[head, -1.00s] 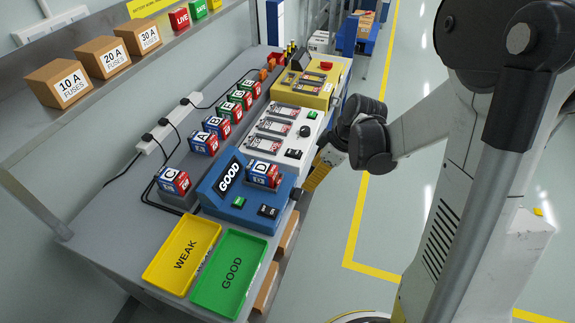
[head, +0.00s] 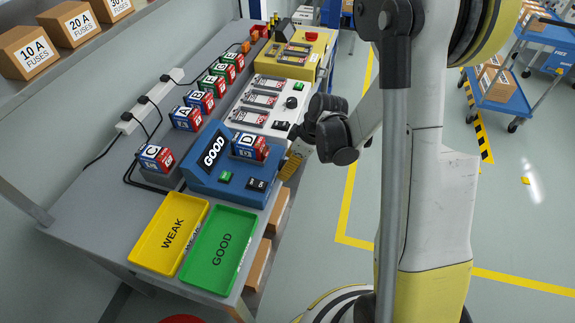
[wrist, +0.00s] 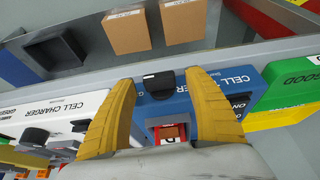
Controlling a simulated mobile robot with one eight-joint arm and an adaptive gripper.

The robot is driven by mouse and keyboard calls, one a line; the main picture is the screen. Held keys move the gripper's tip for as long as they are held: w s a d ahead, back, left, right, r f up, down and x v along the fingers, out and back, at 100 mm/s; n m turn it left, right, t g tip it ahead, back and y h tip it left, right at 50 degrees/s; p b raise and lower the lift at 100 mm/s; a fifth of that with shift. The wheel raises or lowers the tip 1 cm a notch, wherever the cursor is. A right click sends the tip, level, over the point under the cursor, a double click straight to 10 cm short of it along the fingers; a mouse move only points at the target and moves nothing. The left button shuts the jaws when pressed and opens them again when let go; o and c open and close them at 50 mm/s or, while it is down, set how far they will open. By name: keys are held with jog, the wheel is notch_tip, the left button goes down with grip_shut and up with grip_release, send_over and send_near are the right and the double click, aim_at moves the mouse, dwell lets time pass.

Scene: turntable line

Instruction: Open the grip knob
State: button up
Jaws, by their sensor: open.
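A black knob-like piece (wrist: 158,84) sits on the front edge of the blue cell checker (wrist: 168,106) in the wrist view. I cannot tell for sure that it is the grip knob. My gripper (wrist: 159,79) is open, with one yellow finger on each side of this piece and no clear contact. In the head view my gripper (head: 293,162) is at the right front edge of the blue checker (head: 205,171), and the arm hides that front. A red and blue cell D (head: 250,146) sits in the checker beside its GOOD display.
The white cell charger (head: 265,118) has another dark knob (head: 291,102). A yellow unit (head: 300,62) stands behind it. A yellow WEAK tray (head: 150,256) and green GOOD tray (head: 245,259) lie in front. Cardboard boxes (head: 259,262) sit under the bench.

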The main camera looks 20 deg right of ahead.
jog(key=c, duration=1.2)
jog(key=shift+s+t, duration=0.1)
jog(key=shift+t, duration=0.2)
jog(key=t+h+b, duration=0.1)
jog(key=t+b, duration=0.1)
jog(key=n+t+h+b, duration=0.1)
jog(key=b, duration=0.1)
jog(key=shift+s+a+f+h, duration=0.2)
jog(key=shift+a+f+h, duration=0.05)
jog(key=shift+h, duration=0.05)
jog(key=shift+n+t+h+b, duration=0.3)
jog(key=shift+t+h+b, duration=0.3)
jog(key=shift+t+b, duration=0.6)
jog(key=shift+r, duration=0.15)
